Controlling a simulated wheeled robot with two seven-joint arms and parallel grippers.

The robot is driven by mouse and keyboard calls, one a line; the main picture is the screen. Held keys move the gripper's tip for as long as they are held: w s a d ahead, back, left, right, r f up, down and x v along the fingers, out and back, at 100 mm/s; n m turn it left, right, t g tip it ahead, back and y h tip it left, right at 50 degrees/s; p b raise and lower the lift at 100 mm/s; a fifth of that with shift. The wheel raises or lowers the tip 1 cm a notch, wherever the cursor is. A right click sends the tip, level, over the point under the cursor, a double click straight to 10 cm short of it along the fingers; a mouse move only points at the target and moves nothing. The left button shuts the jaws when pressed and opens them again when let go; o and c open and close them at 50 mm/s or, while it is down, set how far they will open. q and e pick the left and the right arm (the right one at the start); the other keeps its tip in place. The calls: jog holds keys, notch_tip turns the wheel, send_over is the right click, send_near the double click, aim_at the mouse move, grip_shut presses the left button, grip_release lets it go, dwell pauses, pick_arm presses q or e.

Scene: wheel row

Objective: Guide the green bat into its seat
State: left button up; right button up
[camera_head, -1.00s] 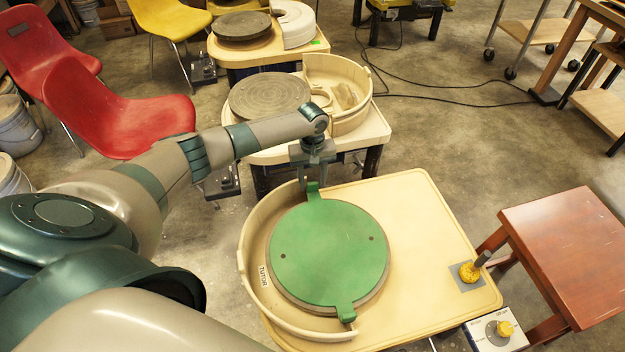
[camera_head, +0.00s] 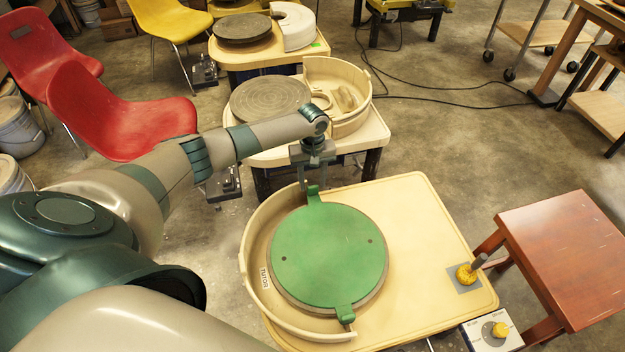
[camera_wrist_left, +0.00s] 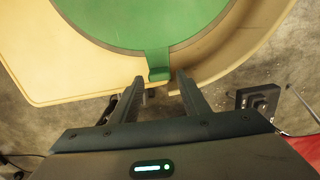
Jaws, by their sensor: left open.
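The green bat (camera_head: 328,256) is a flat disc with two small holes and two opposite tabs. It lies on the round wheel head inside the cream splash pan (camera_head: 252,262); a sliver of wheel head shows below its edge. My left gripper (camera_head: 314,181) is at the bat's far tab, by the pan's end. In the left wrist view its two fingers (camera_wrist_left: 160,84) are apart, with the tab (camera_wrist_left: 159,72) just ahead of the gap between them. Nothing is gripped. How the bat sits underneath is hidden. My right gripper is out of view.
The cream wheel table (camera_head: 425,240) is bare right of the bat, except for a yellow-based lever (camera_head: 468,273). A second wheel (camera_head: 270,97) stands just behind my left gripper. A red chair (camera_head: 120,115) is at left, a wooden stool (camera_head: 565,250) at right.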

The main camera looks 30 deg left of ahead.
pick_arm(q)
jog(key=shift+r, duration=0.2)
dwell(0.3)
jog(key=o, duration=0.6)
jog(key=shift+c, duration=0.2)
jog(key=o, duration=0.4)
jog(key=shift+o, duration=0.6)
jog(key=o, duration=0.4)
